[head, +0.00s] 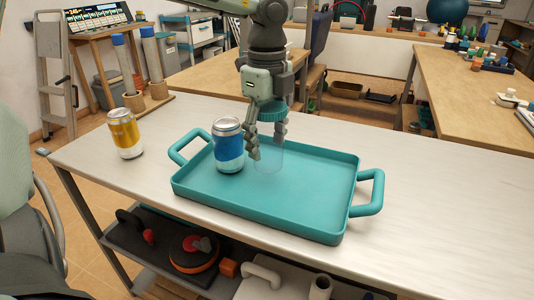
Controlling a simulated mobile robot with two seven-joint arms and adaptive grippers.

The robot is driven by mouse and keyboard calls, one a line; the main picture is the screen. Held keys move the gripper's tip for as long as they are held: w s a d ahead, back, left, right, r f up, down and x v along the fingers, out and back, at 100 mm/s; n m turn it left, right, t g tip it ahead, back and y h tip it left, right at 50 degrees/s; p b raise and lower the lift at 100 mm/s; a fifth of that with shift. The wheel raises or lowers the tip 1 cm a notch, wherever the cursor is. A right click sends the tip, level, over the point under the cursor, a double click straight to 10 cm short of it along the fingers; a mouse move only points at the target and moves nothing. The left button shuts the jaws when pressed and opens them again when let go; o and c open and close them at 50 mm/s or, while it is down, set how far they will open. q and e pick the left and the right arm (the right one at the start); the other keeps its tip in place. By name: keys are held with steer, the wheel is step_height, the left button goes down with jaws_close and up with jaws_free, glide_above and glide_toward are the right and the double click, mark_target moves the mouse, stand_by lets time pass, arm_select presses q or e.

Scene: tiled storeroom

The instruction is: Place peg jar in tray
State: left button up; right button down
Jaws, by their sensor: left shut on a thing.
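My left gripper (267,143) reaches down from the top over the teal tray (318,190). It is shut on a clear peg jar (268,160) with a teal lid (273,110), one finger on each side. The jar is upright inside the tray's outline, just right of the blue can; I cannot tell whether its base touches the tray floor. No pegs can be made out inside it. The tray lies on the pale table with a handle at each end. My right gripper is not in view.
A blue can (228,148) stands in the tray's left part, close to the gripper. A yellow can (125,134) stands on the table (430,190) to the left. The tabletop right of the tray is clear. A lower shelf below holds several items.

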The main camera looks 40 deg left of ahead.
mark_target(267, 105)
arm_select(q)
step_height(267, 105, down, 4)
steer(key=shift+r+p, duration=0.25)
steer(key=shift+p, duration=0.05)
steer(key=shift+f, duration=0.3)
steer(key=o, duration=1.3)
steer(key=shift+o, duration=0.2)
steer(key=shift+r, duration=0.25)
step_height(267, 105, up, 3)
steer(key=shift+w+f, duration=0.1)
step_height(267, 105, up, 8)
steer(key=shift+f+b, duration=0.1)
steer(key=shift+b, duration=0.2)
steer(key=shift+r, duration=0.5)
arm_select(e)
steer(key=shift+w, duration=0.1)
